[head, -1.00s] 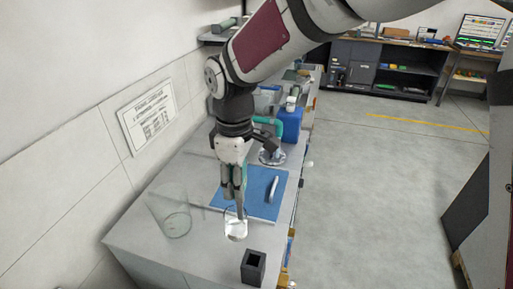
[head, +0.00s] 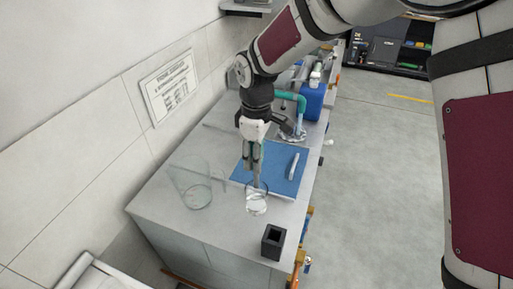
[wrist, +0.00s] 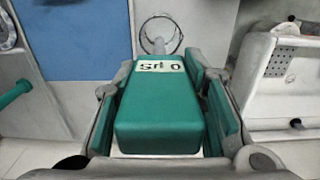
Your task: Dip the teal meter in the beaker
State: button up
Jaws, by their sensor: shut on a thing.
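My gripper (head: 255,165) is shut on the teal meter (wrist: 160,115), which fills the middle of the wrist view with a white label on its face. The meter's slim grey probe points down. A small clear beaker (head: 257,206) stands on the bench right below the meter. In the wrist view the beaker's round rim (wrist: 148,40) surrounds the probe's far end. The lower end appears within the rim, but I cannot tell how deep it reaches. In the head view the fingers mostly hide the meter.
A larger clear glass vessel (head: 194,190) stands to the left. A black square holder (head: 272,242) sits near the front right edge. A blue mat (head: 240,174) with a pale slim object (head: 294,166) lies behind the beaker.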

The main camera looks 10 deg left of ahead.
aim_at(257, 187)
jog(key=shift+f+b, duration=1.25)
jog(key=shift+f, duration=3.05)
jog(key=shift+r, duration=0.1)
jog(key=shift+r+p, duration=1.45)
jog(key=shift+r, duration=4.8)
